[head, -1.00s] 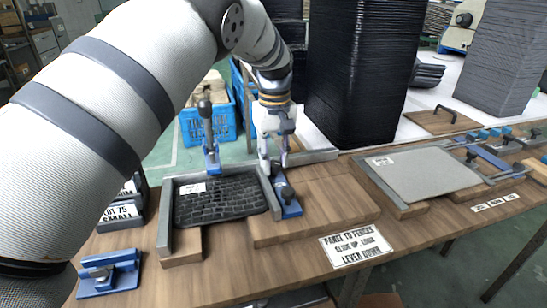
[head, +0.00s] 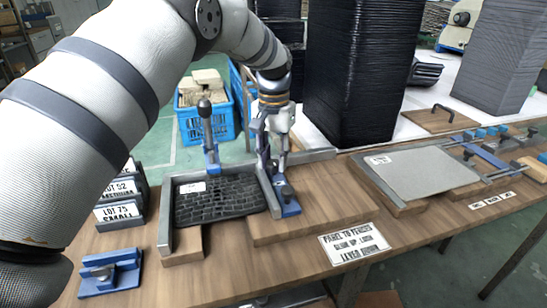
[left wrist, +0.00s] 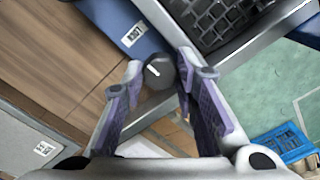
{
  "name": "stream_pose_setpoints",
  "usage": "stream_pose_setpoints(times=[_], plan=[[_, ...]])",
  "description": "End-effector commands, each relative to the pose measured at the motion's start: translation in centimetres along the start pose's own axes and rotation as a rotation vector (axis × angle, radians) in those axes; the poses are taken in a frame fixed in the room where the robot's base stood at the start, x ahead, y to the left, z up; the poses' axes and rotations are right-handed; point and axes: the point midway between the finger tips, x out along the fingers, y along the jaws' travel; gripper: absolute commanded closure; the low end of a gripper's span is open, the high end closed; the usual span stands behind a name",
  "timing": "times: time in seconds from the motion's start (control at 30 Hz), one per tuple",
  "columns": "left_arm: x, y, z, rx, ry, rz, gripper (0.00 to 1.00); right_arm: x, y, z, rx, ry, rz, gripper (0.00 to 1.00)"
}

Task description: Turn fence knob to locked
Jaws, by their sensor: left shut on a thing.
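The fence knob (left wrist: 158,73) is a dark round knob with a short white mark, on the blue fence plate (left wrist: 108,22) in the left wrist view. My left gripper (left wrist: 160,82) is shut on the knob, one finger on each side. In the head view my left gripper (head: 273,168) reaches down to the blue fence plate (head: 289,207) at the right side of the tray panel; the knob is mostly hidden there. The black tray panel (head: 220,204) lies between grey fences. My right gripper is not in view.
A lever clamp (head: 207,130) with a dark ball stands at the panel's back edge. A blue fixture (head: 110,273) sits at the front left, near lot boxes (head: 119,213). A grey panel (head: 425,172) lies to the right. Tall black stacks (head: 360,75) stand behind.

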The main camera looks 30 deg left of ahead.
Motion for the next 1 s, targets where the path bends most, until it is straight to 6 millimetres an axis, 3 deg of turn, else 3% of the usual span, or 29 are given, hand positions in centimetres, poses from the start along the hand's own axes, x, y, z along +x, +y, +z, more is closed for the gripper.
stream_pose_setpoints(times=[0.73,0.77,0.83,1.0], plan=[[0.17,-0.04,0.08,0.076,-0.004,-0.001,1.0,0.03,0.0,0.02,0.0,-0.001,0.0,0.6],[0.17,-0.04,0.08,0.076,-0.004,-0.001,0.68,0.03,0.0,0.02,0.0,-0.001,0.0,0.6],[0.16,-0.04,0.07,0.076,-0.004,-0.001,0.53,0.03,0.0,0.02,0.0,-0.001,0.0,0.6],[0.09,-0.03,0.04,0.075,-0.002,0.0,0.52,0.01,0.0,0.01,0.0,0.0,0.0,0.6]])
